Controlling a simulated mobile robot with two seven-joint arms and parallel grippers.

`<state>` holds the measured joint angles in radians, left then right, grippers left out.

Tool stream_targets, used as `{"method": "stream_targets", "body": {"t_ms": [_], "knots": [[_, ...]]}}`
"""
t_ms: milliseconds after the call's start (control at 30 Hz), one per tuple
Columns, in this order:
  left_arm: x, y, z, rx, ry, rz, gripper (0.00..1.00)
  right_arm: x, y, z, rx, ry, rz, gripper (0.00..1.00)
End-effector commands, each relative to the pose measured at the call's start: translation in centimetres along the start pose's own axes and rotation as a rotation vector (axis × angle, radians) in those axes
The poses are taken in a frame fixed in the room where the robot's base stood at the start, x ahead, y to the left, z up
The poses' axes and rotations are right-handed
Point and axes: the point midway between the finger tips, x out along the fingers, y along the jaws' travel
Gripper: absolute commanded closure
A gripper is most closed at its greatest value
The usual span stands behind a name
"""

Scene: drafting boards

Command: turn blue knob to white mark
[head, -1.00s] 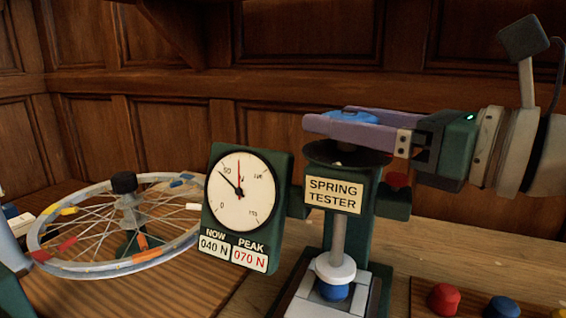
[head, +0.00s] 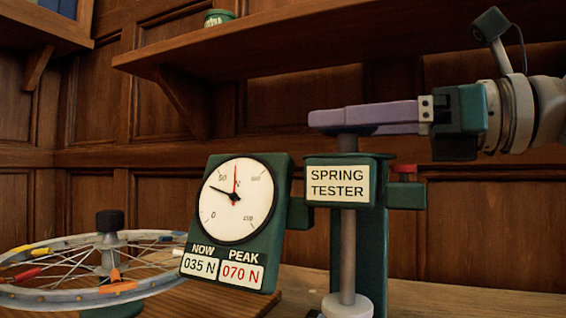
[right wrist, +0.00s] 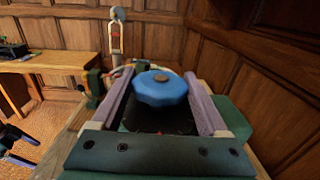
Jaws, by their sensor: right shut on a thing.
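The spring tester (head: 357,240) stands mid-right in the head view. Its dial (head: 236,200) has a black needle left of a red one; the displays read NOW 035 N and PEAK 070 N. My right gripper (head: 322,118) lies level across the top of the tester, its purple fingers edge-on and hiding the knob there. In the right wrist view the blue knob (right wrist: 160,90) sits between the two fingers, which are shut on it. I cannot make out a white mark.
A spoked wheel (head: 62,297) lies left of the tester. A red part (head: 405,169) sits on the tester's right side bracket. A wooden shelf (head: 300,50) runs above, with panelled wall behind. In the right wrist view another desk (right wrist: 45,62) stands at left.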

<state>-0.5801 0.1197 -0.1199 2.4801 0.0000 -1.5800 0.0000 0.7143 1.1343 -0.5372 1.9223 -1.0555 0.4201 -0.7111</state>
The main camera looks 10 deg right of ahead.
Motion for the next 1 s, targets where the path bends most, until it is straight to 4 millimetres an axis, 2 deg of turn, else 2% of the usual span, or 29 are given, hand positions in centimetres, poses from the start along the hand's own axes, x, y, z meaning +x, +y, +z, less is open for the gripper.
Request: {"method": "stream_targets", "body": {"t_ms": [33,200,333,700,1000], "knots": [[1.4,0.1,0.5,0.0,0.0,0.0,0.0,0.1,0.0,-0.6,-0.001,-0.006,0.02,0.78],[3.7,0.1,1.2,0.0,0.0,0.0,0.0,0.1,0.0,-0.5,-0.001,-0.009,0.104,0.78],[4.7,0.2,1.5,0.0,0.0,0.0,0.0,0.1,-0.1,-0.2,0.001,-0.012,0.199,0.79],[2.9,0.1,0.9,0.001,0.0,0.0,0.0,0.1,0.0,0.5,0.004,-0.007,0.483,0.78],[1.8,0.1,0.6,0.001,0.0,-0.001,0.0,0.1,0.1,0.3,0.002,-0.004,0.604,0.78]]}}
